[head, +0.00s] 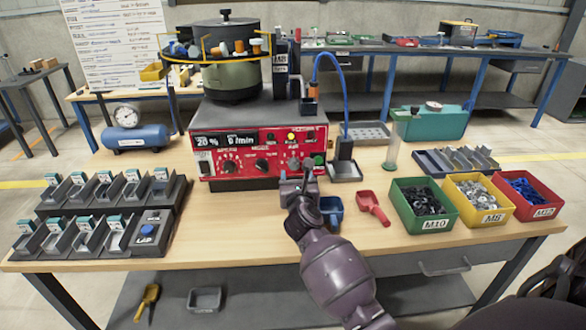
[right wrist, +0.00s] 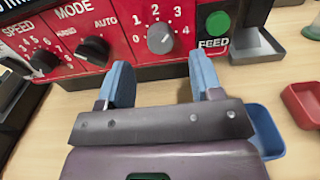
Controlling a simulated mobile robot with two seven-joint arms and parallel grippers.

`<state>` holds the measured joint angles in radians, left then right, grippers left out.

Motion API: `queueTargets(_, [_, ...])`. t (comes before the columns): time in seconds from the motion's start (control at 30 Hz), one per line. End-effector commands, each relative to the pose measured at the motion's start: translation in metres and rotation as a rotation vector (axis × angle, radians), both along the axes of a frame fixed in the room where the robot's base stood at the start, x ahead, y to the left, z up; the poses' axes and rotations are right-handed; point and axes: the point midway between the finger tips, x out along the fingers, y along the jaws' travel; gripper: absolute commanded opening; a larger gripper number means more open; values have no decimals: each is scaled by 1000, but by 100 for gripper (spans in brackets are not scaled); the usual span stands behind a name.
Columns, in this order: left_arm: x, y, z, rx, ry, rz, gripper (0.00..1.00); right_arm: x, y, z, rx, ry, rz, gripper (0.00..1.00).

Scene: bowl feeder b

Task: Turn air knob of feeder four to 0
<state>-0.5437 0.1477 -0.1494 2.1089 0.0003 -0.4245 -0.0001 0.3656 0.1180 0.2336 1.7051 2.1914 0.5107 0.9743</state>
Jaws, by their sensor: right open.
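The red control panel (head: 215,150) of the bowl feeder faces me in the middle of the table. In the right wrist view its grey round knob (right wrist: 160,38) has a scale from 0 to 4 around it; its pointer is too small to read surely. In the head view this knob is close to my right gripper's tips. My right gripper (head: 296,176) is open and empty in front of the panel. In the right wrist view its blue fingers (right wrist: 158,68) stand apart, one to each side below the knob, without visible contact. My left gripper is not in view.
A black mode knob (right wrist: 93,50) and speed knob (right wrist: 43,61) sit left of the grey knob; the green FEED button (right wrist: 217,22) is right. A blue scoop (head: 331,208) and red scoop (head: 373,207) lie near my right gripper. Bins (head: 424,223) stand right.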

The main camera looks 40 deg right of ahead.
Motion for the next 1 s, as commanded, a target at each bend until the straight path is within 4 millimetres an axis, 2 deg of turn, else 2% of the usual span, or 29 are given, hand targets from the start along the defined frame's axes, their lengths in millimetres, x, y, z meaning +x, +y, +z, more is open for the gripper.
queueTargets(0.1, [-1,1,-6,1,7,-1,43,17,-11,-3,-2,4,0,60])
queueTargets(0.3, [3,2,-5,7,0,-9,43,36,-22,-2,-3,3,1,60])
queueTargets(0.73, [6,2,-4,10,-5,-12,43,44,-27,0,-2,0,1,60])
queueTargets(0.77, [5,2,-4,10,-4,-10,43,44,-27,0,-2,0,1,58])
queueTargets(1.0, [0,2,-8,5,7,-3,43,44,-27,0,-2,1,1,21])
